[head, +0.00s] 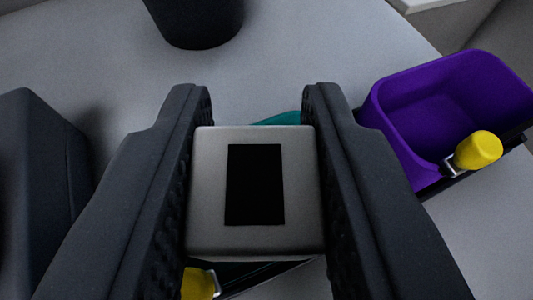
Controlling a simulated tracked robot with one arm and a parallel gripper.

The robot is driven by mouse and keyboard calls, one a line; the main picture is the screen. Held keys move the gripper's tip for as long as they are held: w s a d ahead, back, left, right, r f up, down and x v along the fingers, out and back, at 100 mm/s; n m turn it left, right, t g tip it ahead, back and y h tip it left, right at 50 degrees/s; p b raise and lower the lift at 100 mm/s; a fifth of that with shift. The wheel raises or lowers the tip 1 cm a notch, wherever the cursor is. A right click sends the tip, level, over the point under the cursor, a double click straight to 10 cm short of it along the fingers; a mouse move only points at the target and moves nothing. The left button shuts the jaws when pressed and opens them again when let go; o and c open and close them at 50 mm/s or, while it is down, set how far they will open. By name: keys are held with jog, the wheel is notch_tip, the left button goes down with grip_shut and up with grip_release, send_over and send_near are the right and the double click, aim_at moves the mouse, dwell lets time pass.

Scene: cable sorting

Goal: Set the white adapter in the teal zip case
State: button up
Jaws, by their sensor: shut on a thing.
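My gripper (257,110) is shut on the white adapter (208,200), a pale grey-white block with a black rectangle on its face. The adapter sits between the two dark fingers in the middle of the head view. A small teal piece (280,118) shows just beyond the adapter's far edge. It looks like part of the teal zip case, but the adapter and fingers hide most of it. I cannot tell whether the case is open, or how high the adapter is above it.
A purple bin (400,110) stands at the right, with a yellow-ended item (478,150) by its near side. A black round container (195,20) stands at the back. A dark block (35,190) is at the left. Another yellow item (198,284) shows below the adapter. The grey table (320,45) is clear at the back middle.

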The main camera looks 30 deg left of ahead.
jog(key=shift+f, duration=0.9)
jog(key=shift+f, duration=0.4)
jog(key=o, duration=1)
jog(key=shift+c, duration=0.2)
